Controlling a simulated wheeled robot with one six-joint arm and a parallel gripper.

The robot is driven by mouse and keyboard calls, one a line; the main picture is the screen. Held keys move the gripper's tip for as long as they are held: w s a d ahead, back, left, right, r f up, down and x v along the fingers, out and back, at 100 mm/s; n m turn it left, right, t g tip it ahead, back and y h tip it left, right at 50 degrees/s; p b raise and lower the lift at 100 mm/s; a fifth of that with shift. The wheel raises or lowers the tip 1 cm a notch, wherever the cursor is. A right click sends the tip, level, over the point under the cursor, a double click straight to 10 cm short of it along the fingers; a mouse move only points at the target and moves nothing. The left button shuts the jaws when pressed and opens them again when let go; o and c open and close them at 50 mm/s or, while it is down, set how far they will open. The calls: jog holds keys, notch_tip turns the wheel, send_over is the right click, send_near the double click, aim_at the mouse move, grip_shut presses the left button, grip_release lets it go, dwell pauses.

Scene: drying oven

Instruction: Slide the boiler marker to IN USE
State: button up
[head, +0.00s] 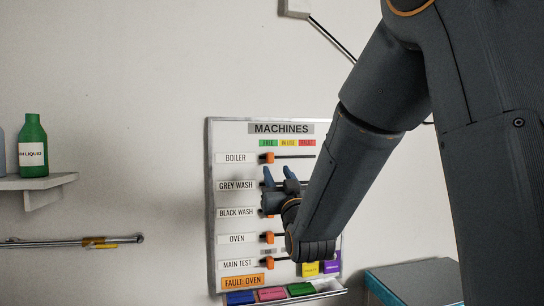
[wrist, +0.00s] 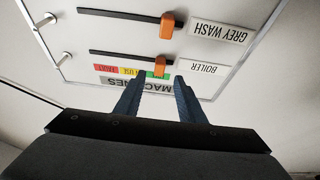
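The white MACHINES board (head: 232,123) hangs on the wall. Its orange boiler marker (head: 266,158) sits at the left end of the dark boiler slot (head: 295,156), beside the BOILER label (head: 235,158) and under the green FREE heading (head: 268,143). The yellow IN USE heading (head: 287,143) is to its right. My gripper (head: 279,174) is open in front of the board, a little below the boiler row. In the upside-down wrist view my gripper (wrist: 159,79) points at the boiler marker (wrist: 158,67), which shows between and just beyond the fingertips. I cannot tell whether they touch.
The grey wash marker (wrist: 166,25) is close by in the row below. The oven marker (head: 267,238) and main test marker (head: 267,264) also sit left. A shelf (head: 40,182) with a green bottle (head: 33,145) is at left. A tray (head: 240,298) runs below.

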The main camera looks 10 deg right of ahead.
aim_at(271, 158)
jog(key=p+x, duration=0.1)
jog(key=x, duration=0.3)
jog(key=p+x, duration=0.2)
jog(key=x, duration=0.2)
jog(key=shift+s+r, duration=0.15)
jog(key=shift+r, duration=0.05)
grip_shut()
